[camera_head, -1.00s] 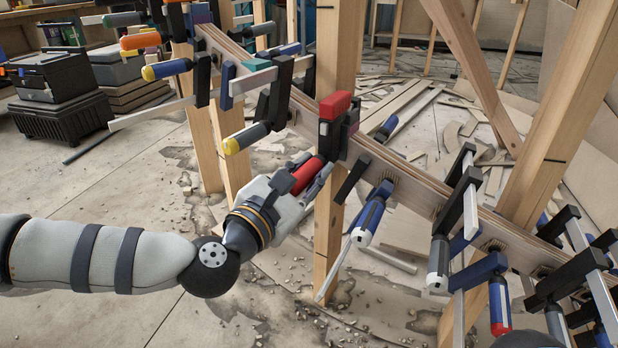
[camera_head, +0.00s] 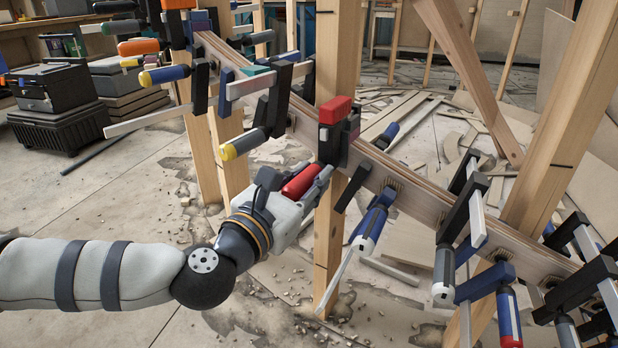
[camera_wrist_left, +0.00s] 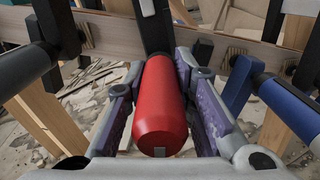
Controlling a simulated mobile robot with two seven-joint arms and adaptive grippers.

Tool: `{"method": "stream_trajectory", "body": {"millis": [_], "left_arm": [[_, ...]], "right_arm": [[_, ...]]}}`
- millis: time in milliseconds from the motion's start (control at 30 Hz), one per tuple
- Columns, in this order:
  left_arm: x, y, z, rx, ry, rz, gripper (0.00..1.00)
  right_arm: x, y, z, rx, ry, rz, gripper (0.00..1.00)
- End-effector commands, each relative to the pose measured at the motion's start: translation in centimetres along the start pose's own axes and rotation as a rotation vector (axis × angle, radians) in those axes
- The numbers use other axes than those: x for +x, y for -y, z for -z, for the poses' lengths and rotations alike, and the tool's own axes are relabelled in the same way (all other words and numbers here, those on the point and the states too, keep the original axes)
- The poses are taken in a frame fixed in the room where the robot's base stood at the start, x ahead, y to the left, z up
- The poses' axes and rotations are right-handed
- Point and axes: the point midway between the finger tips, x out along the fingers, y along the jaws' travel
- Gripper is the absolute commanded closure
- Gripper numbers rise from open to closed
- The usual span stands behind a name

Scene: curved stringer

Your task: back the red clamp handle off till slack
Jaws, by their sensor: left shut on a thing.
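The red clamp handle (camera_head: 302,180) points down and to the left from the red-topped clamp (camera_head: 336,112) on the curved wooden stringer (camera_head: 410,190). My left gripper (camera_head: 306,188) is shut on the handle, with a finger along each side. In the left wrist view the red handle (camera_wrist_left: 160,108) lies lengthwise between the purple-lined fingers, its rounded end toward the camera. The far end of the handle meets the dark clamp body. My right gripper is not in view.
A blue-and-white clamp handle (camera_head: 370,222) hangs just right of my gripper, and a yellow-tipped one (camera_head: 242,143) is at its upper left. Several more clamps line the stringer. Wooden posts (camera_head: 328,240) stand close behind. The floor at front left is open.

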Motion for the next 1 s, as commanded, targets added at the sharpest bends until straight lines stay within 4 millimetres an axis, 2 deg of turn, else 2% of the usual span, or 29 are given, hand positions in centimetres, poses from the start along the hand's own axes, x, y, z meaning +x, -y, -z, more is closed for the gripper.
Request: {"method": "stream_trajectory", "body": {"millis": [33, 67, 133, 167, 400, 500, 567, 800, 1000], "left_arm": [[0.0, 0.0, -0.1, 0.001, 0.001, 0.000, 1.00], [0.0, 0.0, -0.1, 0.001, 0.001, 0.000, 0.74], [0.0, 0.0, -0.1, 0.001, 0.001, 0.000, 0.59], [0.0, 0.0, -0.1, 0.001, 0.001, 0.000, 0.56], [0.0, 0.0, 0.0, 0.001, 0.001, 0.000, 0.56], [-0.7, 0.0, 0.0, 0.001, 0.000, 0.000, 0.56], [-1.8, -0.1, 0.0, 0.002, 0.000, 0.000, 0.56], [-8.3, -0.1, 0.1, 0.000, -0.001, -0.001, 0.56], [-11.5, -0.1, 0.0, 0.001, 0.000, -0.001, 0.56]], "right_arm": [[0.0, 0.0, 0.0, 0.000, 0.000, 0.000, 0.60], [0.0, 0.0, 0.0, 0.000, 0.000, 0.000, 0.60], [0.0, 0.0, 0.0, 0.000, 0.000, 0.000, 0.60], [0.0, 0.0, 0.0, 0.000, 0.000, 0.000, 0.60], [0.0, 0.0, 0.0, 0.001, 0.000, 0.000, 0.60], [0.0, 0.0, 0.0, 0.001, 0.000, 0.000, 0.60], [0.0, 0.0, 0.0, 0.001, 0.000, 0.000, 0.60], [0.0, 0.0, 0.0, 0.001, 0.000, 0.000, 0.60], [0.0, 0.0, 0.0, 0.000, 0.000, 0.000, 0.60]]}}
